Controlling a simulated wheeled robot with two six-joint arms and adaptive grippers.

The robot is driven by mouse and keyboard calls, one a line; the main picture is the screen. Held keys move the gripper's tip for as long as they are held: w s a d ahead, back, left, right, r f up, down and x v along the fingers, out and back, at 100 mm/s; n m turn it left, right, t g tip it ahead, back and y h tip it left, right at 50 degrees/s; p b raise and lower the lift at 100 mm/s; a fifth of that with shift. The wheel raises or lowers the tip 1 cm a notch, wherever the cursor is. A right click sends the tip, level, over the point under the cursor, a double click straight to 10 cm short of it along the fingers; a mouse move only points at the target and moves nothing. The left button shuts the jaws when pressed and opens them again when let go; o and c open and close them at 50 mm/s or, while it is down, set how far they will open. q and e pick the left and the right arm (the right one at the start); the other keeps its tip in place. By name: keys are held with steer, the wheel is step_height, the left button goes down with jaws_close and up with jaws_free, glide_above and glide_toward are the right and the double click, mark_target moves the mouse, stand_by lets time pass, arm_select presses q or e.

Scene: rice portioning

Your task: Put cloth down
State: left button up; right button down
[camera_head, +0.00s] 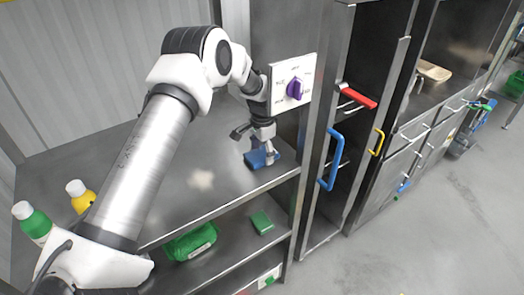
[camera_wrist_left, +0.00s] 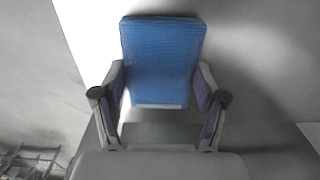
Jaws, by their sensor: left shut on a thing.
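A blue cloth (camera_head: 257,159) is at the right end of the steel counter (camera_head: 190,186), near its front edge. My left gripper (camera_head: 268,152) is at the cloth, reaching down from above. In the left wrist view the cloth (camera_wrist_left: 162,58) lies between the two fingers of the gripper (camera_wrist_left: 160,106), which are shut on its sides. Whether the cloth rests on the counter or hangs just above it I cannot tell. My right gripper is in neither view.
A panel with a purple knob (camera_head: 295,88) stands close behind my left wrist. Green (camera_head: 33,222) and yellow (camera_head: 79,196) bottles stand at the counter's left. A green cloth (camera_head: 262,222) and a green pack (camera_head: 191,242) lie on the shelf below. The counter's middle is clear.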

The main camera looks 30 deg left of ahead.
mark_target(262, 153)
arm_select(q)
steer(key=o, duration=1.2)
steer(key=shift+w+f, duration=0.1)
steer(key=shift+f, duration=0.05)
steer(key=shift+r, duration=0.4)
step_height(262, 153, up, 12)
steer(key=b, duration=0.3)
steer(key=shift+f, duration=0.2)
